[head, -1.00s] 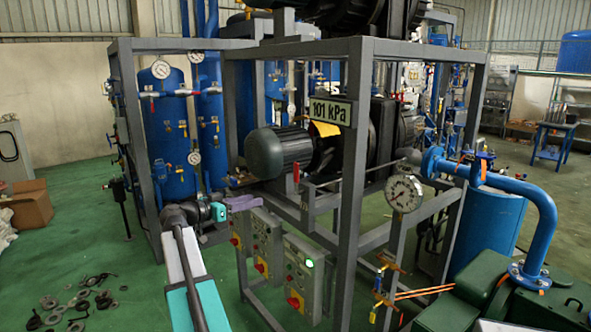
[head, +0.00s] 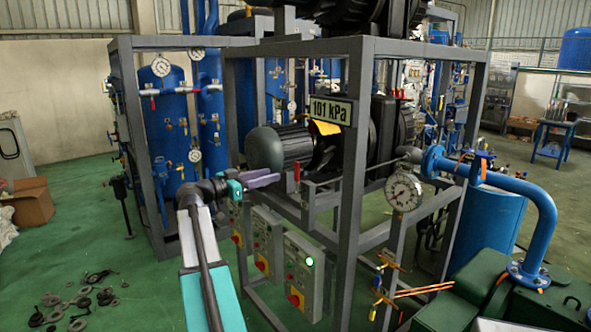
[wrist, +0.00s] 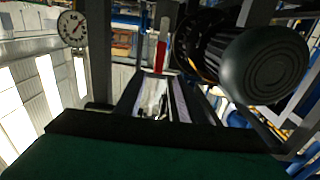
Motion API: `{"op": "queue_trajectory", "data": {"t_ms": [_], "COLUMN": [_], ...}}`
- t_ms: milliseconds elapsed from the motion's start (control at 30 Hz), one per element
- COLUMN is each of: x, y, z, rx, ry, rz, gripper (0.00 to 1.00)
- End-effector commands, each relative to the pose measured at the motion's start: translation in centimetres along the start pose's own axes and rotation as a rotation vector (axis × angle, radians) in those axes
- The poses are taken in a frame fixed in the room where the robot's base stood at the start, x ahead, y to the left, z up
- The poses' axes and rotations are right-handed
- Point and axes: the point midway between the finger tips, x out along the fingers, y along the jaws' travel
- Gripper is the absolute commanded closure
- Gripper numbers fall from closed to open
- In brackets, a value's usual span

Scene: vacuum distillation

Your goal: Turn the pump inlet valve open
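Contact with the handle is not visible.
The dark motor (head: 279,149) is close above my gripper. A grey frame post (head: 352,190) stands right of the handle. Control boxes with red knobs (head: 303,275) sit below. A pressure gauge (head: 403,190) is at the right.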

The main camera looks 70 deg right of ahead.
Motion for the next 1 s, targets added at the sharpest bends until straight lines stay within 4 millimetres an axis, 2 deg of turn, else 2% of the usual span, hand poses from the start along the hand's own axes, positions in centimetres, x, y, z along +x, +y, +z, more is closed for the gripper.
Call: {"op": "queue_trajectory", "data": {"t_ms": [700, 1000], "x": [10.1, 12.2], "y": [0.1, 0.1], "z": [-0.2, 0.0], "rx": [-0.001, -0.001], "ry": [-0.001, -0.001], "rz": [0.004, 0.002], "gripper": [0.64, 0.64]}}
